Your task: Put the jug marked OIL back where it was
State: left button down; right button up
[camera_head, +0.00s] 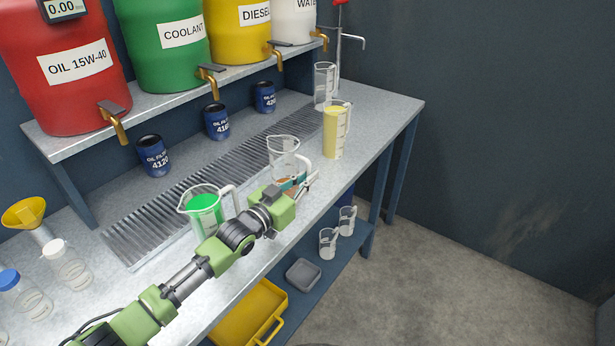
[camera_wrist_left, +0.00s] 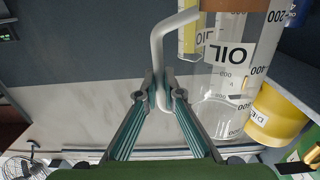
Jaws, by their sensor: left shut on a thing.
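The jug marked OIL (camera_head: 284,149) is clear, with a pale handle, and is near the middle of the bench in the head view. Its OIL label shows in the left wrist view, where the jug (camera_wrist_left: 215,105) fills the upper right. My left gripper (camera_head: 301,187) is shut on the jug's handle, with its fingers closing on it in the left wrist view (camera_wrist_left: 166,88). The gripper and arm hide the jug's lower part in the head view, so I cannot tell whether its base touches the bench. My right gripper is not in view.
A jug of green liquid (camera_head: 204,212) stands left of the OIL jug, by the slotted grate (camera_head: 160,226). A yellow-filled jug (camera_head: 336,130) and an empty clear jug (camera_head: 324,84) stand to the right. Blue filter cans (camera_head: 217,121) line the back. The bench's right end (camera_head: 395,105) is clear.

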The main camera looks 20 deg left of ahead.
pick_arm(q)
jog(key=shift+f, duration=0.1)
jog(key=c, duration=2.2)
grip_release()
jog(key=shift+r, duration=0.2)
jog(key=shift+b+v, duration=0.6)
jog(key=shift+v, duration=5.45)
jog(key=shift+f, duration=0.1)
